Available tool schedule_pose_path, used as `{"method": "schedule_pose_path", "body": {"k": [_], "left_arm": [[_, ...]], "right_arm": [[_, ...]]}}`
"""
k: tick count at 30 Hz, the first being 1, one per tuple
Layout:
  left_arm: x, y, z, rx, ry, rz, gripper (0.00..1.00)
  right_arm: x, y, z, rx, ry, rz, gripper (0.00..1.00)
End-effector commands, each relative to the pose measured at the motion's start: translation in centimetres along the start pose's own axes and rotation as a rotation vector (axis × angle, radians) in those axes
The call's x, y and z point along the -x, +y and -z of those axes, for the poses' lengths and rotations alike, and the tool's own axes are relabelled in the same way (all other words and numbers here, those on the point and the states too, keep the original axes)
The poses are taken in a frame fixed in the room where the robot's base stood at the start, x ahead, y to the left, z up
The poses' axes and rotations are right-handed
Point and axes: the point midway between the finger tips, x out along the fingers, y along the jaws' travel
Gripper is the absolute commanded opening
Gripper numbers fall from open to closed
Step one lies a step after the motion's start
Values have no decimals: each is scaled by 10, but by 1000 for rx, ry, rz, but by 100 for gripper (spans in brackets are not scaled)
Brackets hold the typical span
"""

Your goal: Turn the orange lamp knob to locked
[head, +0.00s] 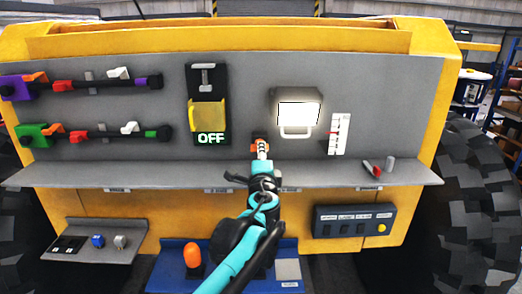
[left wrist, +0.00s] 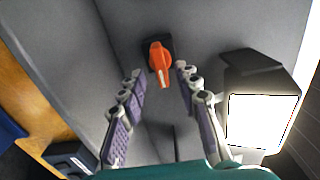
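The orange lamp knob (left wrist: 160,57) sits on a black base on the grey panel. In the left wrist view its handle points toward the bottom of the picture and carries a pale stripe. In the head view only bits of the knob (head: 254,147) show behind my gripper. My left gripper (left wrist: 159,72) is open, with one finger on each side of the knob and a visible gap on both sides. The lit white lamp (head: 297,113) is right of the knob; it also shows in the left wrist view (left wrist: 262,120). No locked mark is readable. My right gripper is not in view.
A grey ledge (head: 420,172) runs below the panel. Left of the knob is a yellow switch cover (head: 208,116) above a lit OFF sign (head: 210,139). A white gauge (head: 339,134) is right of the lamp. A dark button box (head: 353,220) is below the ledge.

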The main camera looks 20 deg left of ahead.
Motion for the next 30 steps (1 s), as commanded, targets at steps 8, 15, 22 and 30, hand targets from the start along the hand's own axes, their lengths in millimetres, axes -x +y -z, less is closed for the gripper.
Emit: {"method": "schedule_pose_path", "body": {"k": [8, 15, 22, 30], "left_arm": [[57, 0, 1, 0, 2, 0, 33], [74, 1, 0, -1, 1, 0, 33], [74, 0, 0, -1, 0, 0, 33], [90, 71, -34, 150, -74, -85, 33]], "right_arm": [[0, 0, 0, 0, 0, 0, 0], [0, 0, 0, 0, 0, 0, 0], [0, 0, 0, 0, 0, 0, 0], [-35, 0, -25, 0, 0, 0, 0]]}}
